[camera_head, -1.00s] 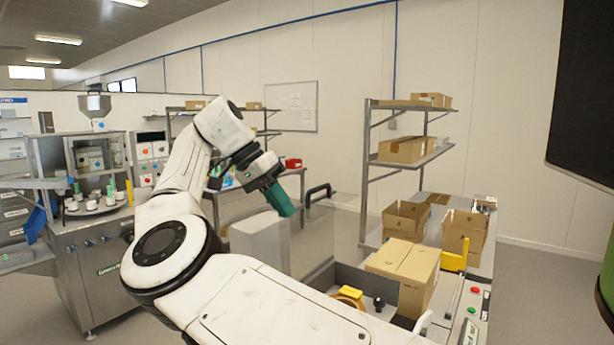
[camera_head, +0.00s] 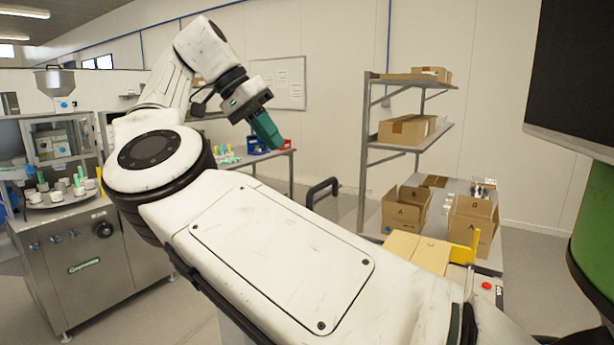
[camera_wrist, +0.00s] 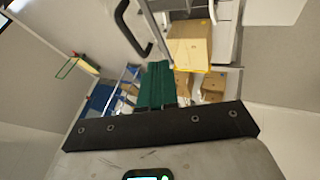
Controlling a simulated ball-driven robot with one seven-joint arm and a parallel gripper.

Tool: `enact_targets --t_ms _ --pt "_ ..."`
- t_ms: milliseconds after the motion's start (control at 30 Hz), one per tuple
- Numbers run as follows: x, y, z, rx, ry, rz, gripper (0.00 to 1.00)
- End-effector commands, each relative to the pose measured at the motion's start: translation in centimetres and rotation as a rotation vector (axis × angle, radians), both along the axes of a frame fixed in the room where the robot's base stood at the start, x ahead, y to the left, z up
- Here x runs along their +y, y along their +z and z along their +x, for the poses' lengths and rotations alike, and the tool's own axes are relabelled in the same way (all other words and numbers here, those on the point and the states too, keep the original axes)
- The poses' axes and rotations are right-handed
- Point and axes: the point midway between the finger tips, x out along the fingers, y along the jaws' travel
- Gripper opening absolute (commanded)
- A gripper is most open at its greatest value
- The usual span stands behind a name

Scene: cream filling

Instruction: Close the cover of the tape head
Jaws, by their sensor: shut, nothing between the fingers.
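A black handle (camera_head: 322,192), which looks like that of the tape head cover, stands up behind my forearm in the head view. The clear cover panel itself is hard to make out. The handle also shows at the top of the wrist view (camera_wrist: 135,28). The tape head itself is hidden behind my arm. My gripper (camera_head: 275,143) has green fingers, held together and empty. It is in the air, above and left of the handle in the head view and apart from it. The fingers show in the middle of the wrist view (camera_wrist: 156,84).
A closed carton (camera_head: 418,250) sits beside a yellow guide (camera_head: 463,254) on the packing line. Open cartons (camera_head: 405,212) stand behind it. A grey shelf rack (camera_head: 365,150) rises at the back. A steel filling machine (camera_head: 95,262) stands at the left.

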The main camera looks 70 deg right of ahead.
Motion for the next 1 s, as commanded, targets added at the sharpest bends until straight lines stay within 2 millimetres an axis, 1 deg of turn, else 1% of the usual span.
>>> enact_targets --t_ms 33,100,367,400,500,700,1000 --pt "-0.3 -1.4 -0.6 0.004 -0.008 -0.001 0.00" --pt "-0.6 -2.7 -1.3 0.004 -0.007 -0.002 0.00" --pt "-1.9 -6.6 -3.9 0.003 -0.005 -0.003 0.00" --pt "-1.7 -6.3 -4.4 0.000 -0.004 -0.002 0.00" --pt "-1.3 -6.4 -5.5 0.000 -0.002 -0.002 0.00" --pt "-1.0 -6.6 -7.0 -0.001 0.001 -0.001 0.00" --pt "-0.8 -6.7 -7.5 0.000 0.003 -0.001 0.00"
